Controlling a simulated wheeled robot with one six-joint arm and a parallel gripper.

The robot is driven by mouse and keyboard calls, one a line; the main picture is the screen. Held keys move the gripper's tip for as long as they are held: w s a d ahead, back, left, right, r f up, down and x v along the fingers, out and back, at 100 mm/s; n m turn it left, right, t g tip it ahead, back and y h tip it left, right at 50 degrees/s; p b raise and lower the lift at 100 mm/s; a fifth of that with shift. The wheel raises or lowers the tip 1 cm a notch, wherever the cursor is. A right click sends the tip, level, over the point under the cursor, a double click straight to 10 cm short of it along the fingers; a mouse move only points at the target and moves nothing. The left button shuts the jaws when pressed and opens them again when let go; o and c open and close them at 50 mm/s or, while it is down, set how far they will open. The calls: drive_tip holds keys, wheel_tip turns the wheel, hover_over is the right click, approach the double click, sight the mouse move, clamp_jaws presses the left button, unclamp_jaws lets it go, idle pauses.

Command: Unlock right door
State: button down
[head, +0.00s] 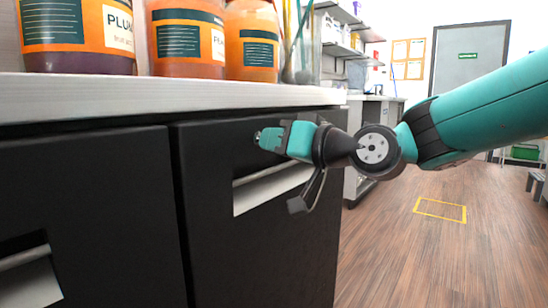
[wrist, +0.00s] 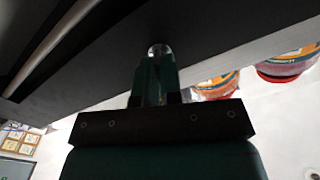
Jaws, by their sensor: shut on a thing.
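The right door (head: 235,252) is a black cabinet door under the white worktop, and it looks closed. It has a recessed handle (head: 270,185) with a pale bar, which also shows in the wrist view (wrist: 50,45). My gripper (head: 262,138) is at the upper part of this door, above the handle. Its teal fingers are shut on a small shiny metal piece at the door face, which looks like the lock or its key (wrist: 158,48). The fingers hide most of that piece, so its turn angle cannot be told.
A second black door (head: 80,190) with its own handle is to the left. Several orange-labelled bottles (head: 188,42) stand on the worktop (head: 170,98) above. Open wooden floor (head: 400,260) lies to the right, with a yellow outlined square.

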drive_tip(key=shift+f+n+b, duration=0.1)
drive_tip(key=shift+n+b, duration=1.6)
drive_tip(key=shift+n, duration=0.4)
drive_tip(key=c, duration=1.3)
unclamp_jaws()
drive_tip(key=p+v, duration=0.1)
drive_tip(key=v, duration=1.6)
drive_tip(key=shift+s+d+p, duration=0.15)
drive_tip(key=shift+d+p, duration=0.05)
drive_tip(key=shift+p, duration=0.15)
